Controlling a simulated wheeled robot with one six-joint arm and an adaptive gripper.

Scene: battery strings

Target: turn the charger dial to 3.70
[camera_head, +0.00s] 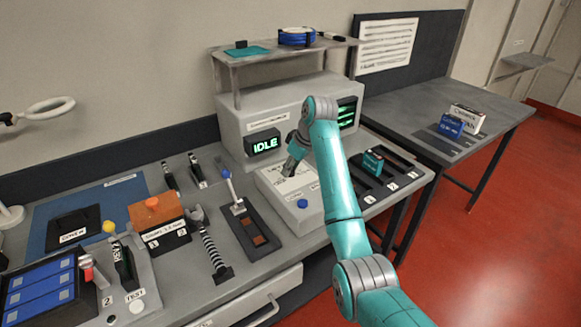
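The charger (232,122) is a large grey box at the back of the bench. Its left display (264,143) reads IDLE in green. A second green display (347,112) is partly covered by my arm, and its text is too small to read. A light grey control panel (270,178) with a blue button (302,203) lies in front of it. My gripper (289,172) points down over this panel, close to its surface. The dial cannot be made out; the gripper may cover it. The finger gap is too small to judge.
A slotted rack (398,166) with a teal block (373,161) stands right of my arm. A lever unit (248,228) and an orange-topped box (158,215) stand left of the panel. A shelf (275,58) overhangs the charger. A side table (420,95) is mostly clear.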

